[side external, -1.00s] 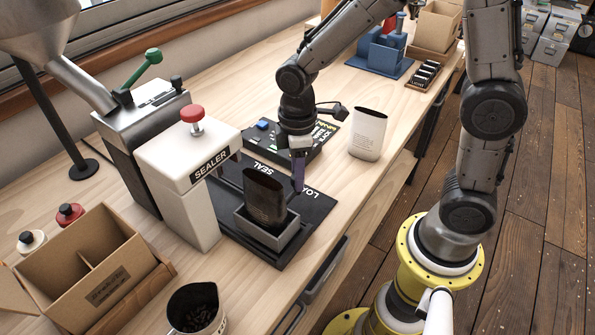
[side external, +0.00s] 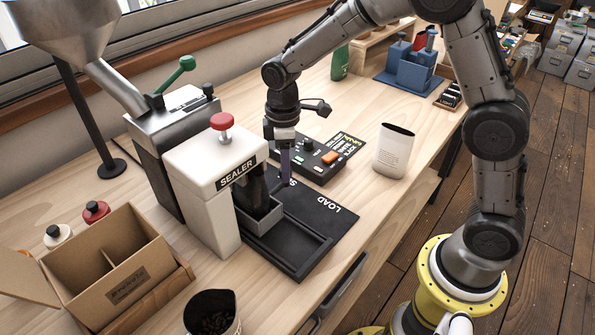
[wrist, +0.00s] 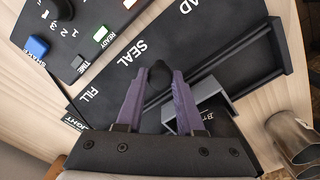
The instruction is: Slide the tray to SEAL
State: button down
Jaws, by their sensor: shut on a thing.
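The grey tray (side external: 266,222) sits on the black track plate (side external: 325,208), partly under the front of the white sealer (side external: 205,165). A dark upright bag (side external: 251,188) stands in it, its top hidden by the sealer head. My gripper (side external: 285,186) points down at the tray's far side, by the SEAL lettering, and covers part of it. In the wrist view its purple fingers (wrist: 158,82) close around a black knob (wrist: 159,72), apparently the tray's handle. The tray's grey rim (wrist: 212,88) shows right of the fingers. LOAD lettering is uncovered.
A cardboard box (side external: 108,262) and a cup of beans (side external: 211,315) are in front. The track's LOAD end is clear.

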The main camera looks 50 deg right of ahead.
jog(key=shift+w+r, duration=0.15)
jog(key=shift+w, duration=1.55)
jog(key=c, duration=0.5)
grip_release()
jog(key=shift+s, duration=0.1)
notch_tip(320, 180, up, 14)
jog(key=shift+f, duration=0.15)
